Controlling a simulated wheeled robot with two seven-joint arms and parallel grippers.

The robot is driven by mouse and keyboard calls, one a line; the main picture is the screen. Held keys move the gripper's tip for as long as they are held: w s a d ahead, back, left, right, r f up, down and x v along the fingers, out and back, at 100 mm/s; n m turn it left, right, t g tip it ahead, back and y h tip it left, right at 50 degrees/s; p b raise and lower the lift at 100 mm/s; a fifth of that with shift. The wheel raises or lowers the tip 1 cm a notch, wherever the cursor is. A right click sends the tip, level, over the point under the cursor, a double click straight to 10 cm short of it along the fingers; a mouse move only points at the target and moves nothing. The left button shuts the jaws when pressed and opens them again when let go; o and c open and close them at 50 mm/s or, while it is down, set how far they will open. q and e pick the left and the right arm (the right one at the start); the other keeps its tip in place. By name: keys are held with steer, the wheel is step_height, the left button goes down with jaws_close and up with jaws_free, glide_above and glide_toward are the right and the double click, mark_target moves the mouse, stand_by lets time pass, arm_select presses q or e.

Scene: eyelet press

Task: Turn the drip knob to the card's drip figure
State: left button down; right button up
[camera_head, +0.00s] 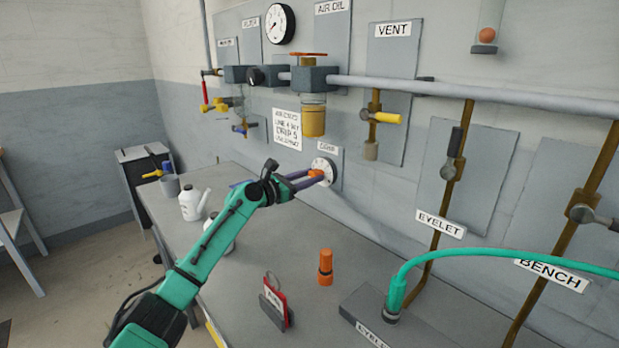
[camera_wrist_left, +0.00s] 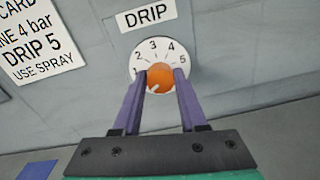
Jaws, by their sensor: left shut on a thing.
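The orange drip knob (camera_wrist_left: 160,78) sits at the centre of a white dial (camera_wrist_left: 139,68) under a DRIP label (camera_wrist_left: 146,15). Figures 2 to 5 run around the dial's upper side, with 5 at the right. A pale mark on the knob's face points to the lower left. My left gripper (camera_head: 308,180) is shut on the knob, one purple finger on each side; its fingers (camera_wrist_left: 160,85) partly cover the dial's lower sides. The card (camera_wrist_left: 38,38) on the wall reads line 4 bar, DRIP 5, use spray; it also shows in the head view (camera_head: 287,129).
The wall holds pipes, a gauge (camera_head: 280,24), a yellow-handled VENT valve (camera_head: 386,117) and a filter bowl (camera_head: 313,121). On the bench (camera_head: 345,235) stand a white bottle (camera_head: 193,204), an orange cylinder (camera_head: 325,266), a red tag stand (camera_head: 274,305) and a green hose (camera_head: 398,285).

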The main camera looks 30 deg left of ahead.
arm_select(q)
steer(key=shift+m, duration=0.3)
steer(key=m, duration=0.3)
steer(key=m+b, duration=0.4)
steer(key=m, duration=0.7)
steer(key=m+b, duration=0.4)
steer(key=m, duration=0.8)
steer(key=m+b, duration=0.3)
steer(key=m, duration=0.9)
steer(key=shift+f+y+b, duration=0.4)
steer(key=shift+m, duration=0.4)
steer(key=shift+c, duration=2.2)
jaws_free()
steer(key=shift+r, duration=0.1)
